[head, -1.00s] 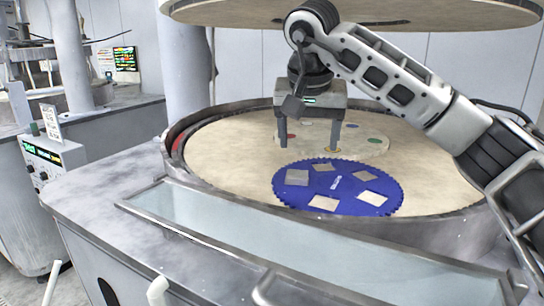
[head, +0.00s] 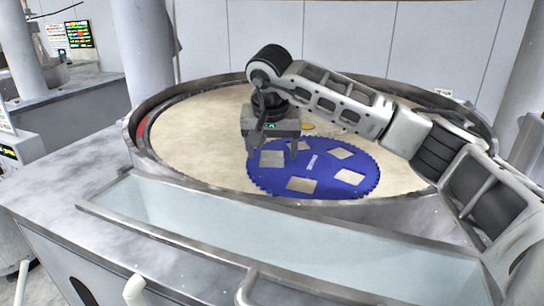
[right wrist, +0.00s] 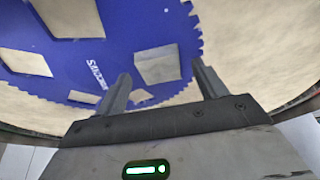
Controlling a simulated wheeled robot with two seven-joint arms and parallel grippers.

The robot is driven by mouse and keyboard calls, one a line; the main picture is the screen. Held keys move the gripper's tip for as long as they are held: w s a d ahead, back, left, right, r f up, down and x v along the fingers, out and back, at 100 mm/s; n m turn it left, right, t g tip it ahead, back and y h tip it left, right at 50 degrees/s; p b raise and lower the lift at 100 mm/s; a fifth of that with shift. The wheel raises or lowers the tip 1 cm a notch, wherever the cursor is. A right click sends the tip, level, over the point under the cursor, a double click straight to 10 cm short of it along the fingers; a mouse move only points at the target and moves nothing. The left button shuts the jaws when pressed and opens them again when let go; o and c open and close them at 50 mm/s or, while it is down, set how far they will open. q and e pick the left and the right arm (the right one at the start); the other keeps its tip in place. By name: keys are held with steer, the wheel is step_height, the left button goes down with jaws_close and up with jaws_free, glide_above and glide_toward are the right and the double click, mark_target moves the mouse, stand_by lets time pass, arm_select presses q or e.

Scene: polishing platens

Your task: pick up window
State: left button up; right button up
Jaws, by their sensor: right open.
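A blue toothed carrier disc (head: 313,190) lies on the tan round platen (head: 200,140), with several square pockets in it. The window looks like the greyish square plate (head: 272,159) at the disc's left. In the right wrist view the window (right wrist: 158,66) shows a visible edge thickness and appears between my fingertips. My right gripper (head: 272,153) is open and empty, pointing down above that side of the disc. Its fingers appear on either side of the window, but the remaining height is hard to judge. My left gripper is out of view.
A raised metal rim (head: 140,125) surrounds the platen. A long trough (head: 230,225) with a clear panel runs along the front. A grey marbled counter (head: 60,190) spreads to the left. Space above the platen is open around my arm.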

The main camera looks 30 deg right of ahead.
steer(key=shift+w+d+f, duration=0.1)
steer(key=shift+f, duration=0.55)
steer(key=c, duration=1.1)
